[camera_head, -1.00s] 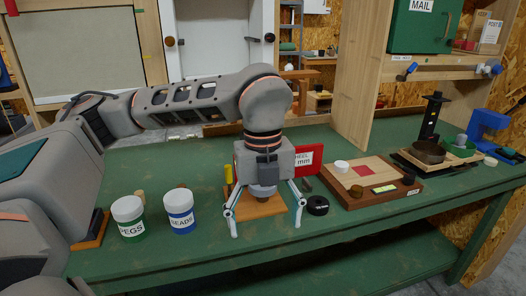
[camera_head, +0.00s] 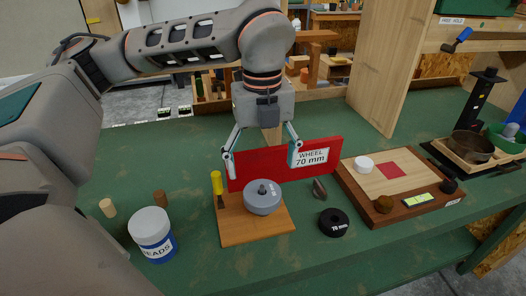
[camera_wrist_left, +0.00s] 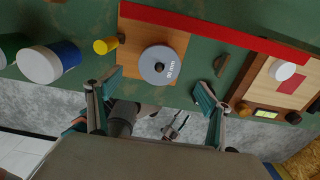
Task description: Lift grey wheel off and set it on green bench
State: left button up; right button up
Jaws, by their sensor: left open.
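The grey wheel (camera_head: 262,203) lies flat on a wooden base (camera_head: 236,232), with a dark peg standing up through its middle. It also shows in the left wrist view (camera_wrist_left: 149,75), with "mm" lettering on its face. My left gripper (camera_head: 262,162) is open and empty, above the wheel and apart from it. In the left wrist view its fingers (camera_wrist_left: 155,92) are spread wide, with the wheel beyond them. A small claw-like part, perhaps my right gripper (camera_wrist_left: 177,126), shows low over the floor there; its state is unclear. The green bench (camera_head: 190,280) has bare surface in front of the base.
A red "WHEEL 70 mm" sign (camera_head: 240,178) stands behind the base. A black wheel (camera_head: 333,223) lies right, beside a wooden tray (camera_head: 350,196). A beads jar (camera_head: 152,235) stands left.

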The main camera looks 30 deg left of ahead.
aim_at(263, 186)
pick_arm(q)
notch_tip(263, 186, down, 6)
jog(key=shift+s+f, duration=0.1)
jog(key=shift+f, duration=0.7)
jog(key=c, duration=1.3)
jog(key=shift+r, duration=0.1)
jog(key=shift+r, duration=0.1)
jog(key=shift+r, duration=0.2)
jog(key=shift+r+p, duration=1.25)
jog(key=shift+r, duration=0.65)
jog(key=shift+r+p, duration=0.85)
jog(key=shift+r, duration=0.65)
